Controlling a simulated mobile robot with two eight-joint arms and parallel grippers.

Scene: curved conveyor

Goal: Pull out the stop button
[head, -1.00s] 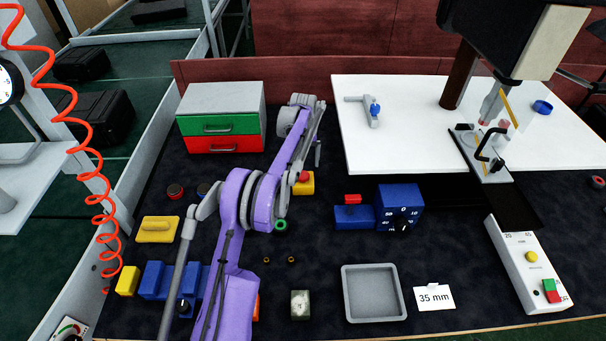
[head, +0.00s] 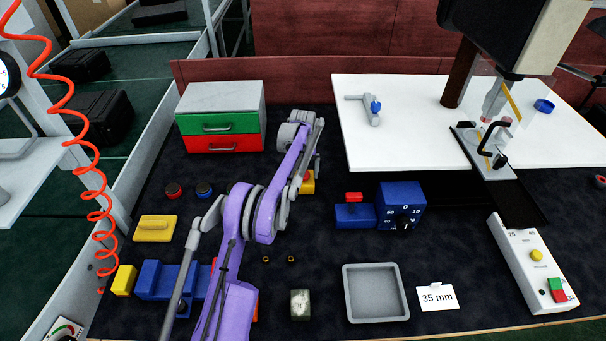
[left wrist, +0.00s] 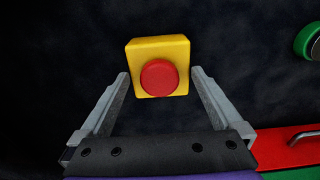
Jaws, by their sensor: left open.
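The stop button is a round red knob (left wrist: 158,77) on a small yellow box (left wrist: 173,49). In the left wrist view it faces the camera, with one finger on either side and gaps between. My left gripper (left wrist: 161,73) is open, its fingertips level with the knob. I cannot tell how far the knob stands out. My right gripper is not in view.
A drawer unit (head: 222,117) with green and red fronts stands behind to the left. A blue box with a dial (head: 401,204) stands to the right of the stop button. A grey tray (head: 347,296) lies in front. Dark mat is bare around the yellow box.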

